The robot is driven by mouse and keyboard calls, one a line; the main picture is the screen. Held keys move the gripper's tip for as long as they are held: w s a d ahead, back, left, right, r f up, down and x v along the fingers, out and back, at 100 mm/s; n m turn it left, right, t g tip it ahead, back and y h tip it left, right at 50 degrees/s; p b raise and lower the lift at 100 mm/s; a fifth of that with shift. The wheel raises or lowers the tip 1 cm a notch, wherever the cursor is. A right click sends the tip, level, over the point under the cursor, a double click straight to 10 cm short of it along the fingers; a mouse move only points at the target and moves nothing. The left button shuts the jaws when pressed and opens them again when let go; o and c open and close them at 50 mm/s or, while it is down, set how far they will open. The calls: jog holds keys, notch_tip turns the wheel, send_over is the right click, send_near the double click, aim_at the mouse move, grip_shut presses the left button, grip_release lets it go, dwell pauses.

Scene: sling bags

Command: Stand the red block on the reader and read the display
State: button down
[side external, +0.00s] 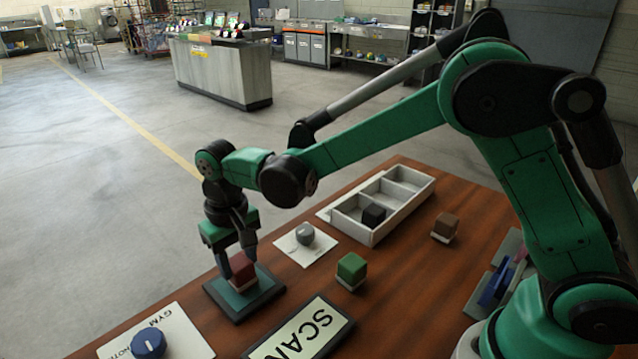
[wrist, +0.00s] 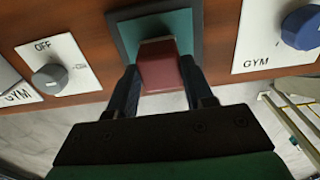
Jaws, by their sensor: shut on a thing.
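The red block (side external: 241,268) is between the fingers of my gripper (side external: 243,262), which is shut on it. In the wrist view the red block (wrist: 160,72) sits between the two dark fingertips (wrist: 160,78). The reader (side external: 265,288) is a teal pad with a dark border, and the block is over it, about upright. I cannot tell whether the block's underside touches the pad. The reader (wrist: 189,24) also shows behind the block in the wrist view. The display (side external: 318,318) is a pale panel in a dark frame showing "SCAN"; its lower part is cut off by the picture edge.
A green block (side external: 351,267), a brown block (side external: 446,225) and a white tray (side external: 407,209) with a black block (side external: 374,214) stand to the right. A grey knob (side external: 305,234) and a blue knob (side external: 148,343) sit on white plates either side of the reader.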

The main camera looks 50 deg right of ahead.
aim_at(239, 262)
jog(key=shift+c, duration=1.7)
grip_release()
jog(key=shift+f, duration=0.15)
notch_tip(239, 262, up, 12)
jog(key=r, duration=0.1)
jog(key=s+d+f+t, duration=0.3)
jog(key=s+d+t, duration=0.4)
jog(key=s+d, duration=0.4)
jog(key=shift+d+f, duration=0.35)
jog(key=shift+d, duration=0.65)
jog(key=shift+s, duration=0.1)
